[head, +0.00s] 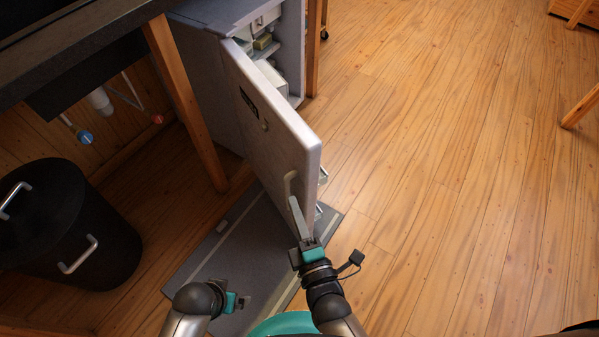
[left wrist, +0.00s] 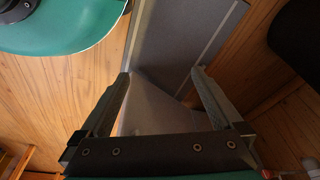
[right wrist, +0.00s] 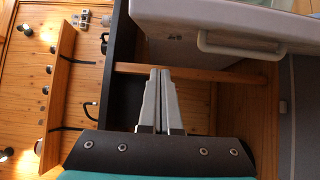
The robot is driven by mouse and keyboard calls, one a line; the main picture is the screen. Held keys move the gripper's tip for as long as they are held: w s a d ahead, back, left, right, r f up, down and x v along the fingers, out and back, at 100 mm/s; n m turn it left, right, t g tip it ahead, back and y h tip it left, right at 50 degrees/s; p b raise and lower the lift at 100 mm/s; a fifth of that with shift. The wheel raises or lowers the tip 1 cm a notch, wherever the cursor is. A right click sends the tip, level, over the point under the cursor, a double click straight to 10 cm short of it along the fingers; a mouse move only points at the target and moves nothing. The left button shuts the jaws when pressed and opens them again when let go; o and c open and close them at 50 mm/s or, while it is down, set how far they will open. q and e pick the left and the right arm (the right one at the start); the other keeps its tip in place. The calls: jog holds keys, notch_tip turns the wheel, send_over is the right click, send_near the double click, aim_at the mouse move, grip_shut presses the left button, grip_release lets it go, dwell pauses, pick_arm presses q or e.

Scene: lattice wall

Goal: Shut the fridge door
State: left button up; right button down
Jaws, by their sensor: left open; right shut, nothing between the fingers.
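The door's outer face shows a dark label and a pale handle (head: 289,186) near the free edge. My right gripper (head: 294,202) is shut and empty, close to the handle on the outer side; whether it touches is unclear in the head view. In the right wrist view the door (right wrist: 180,28) and handle (right wrist: 255,46) lie ahead of the shut fingers (right wrist: 160,75). My left gripper (left wrist: 160,78) is open and empty over the grey mat.
A grey mat (head: 215,250) lies on the floor below the door. A black bin (head: 65,225) stands at the left. A wooden post (head: 185,100) supports the dark counter (head: 75,45) beside the fridge.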

aim_at(301, 172)
pick_arm(q)
jog(key=w+r+t+b, duration=0.1)
jog(key=w+r+b, duration=0.2)
jog(key=r, duration=0.4)
jog(key=shift+w+d+b, duration=0.2)
jog(key=shift+d+b, duration=0.1)
pick_arm(e)
jog(key=shift+w+d, duration=0.25)
jog(key=shift+w, duration=1.3)
jog(key=shift+w+d, duration=0.25)
jog(key=shift+w, duration=1.35)
jog(key=shift+w+d, duration=0.25)
jog(key=shift+w, duration=1.3)
pick_arm(q)
jog(key=shift+r, duration=0.1)
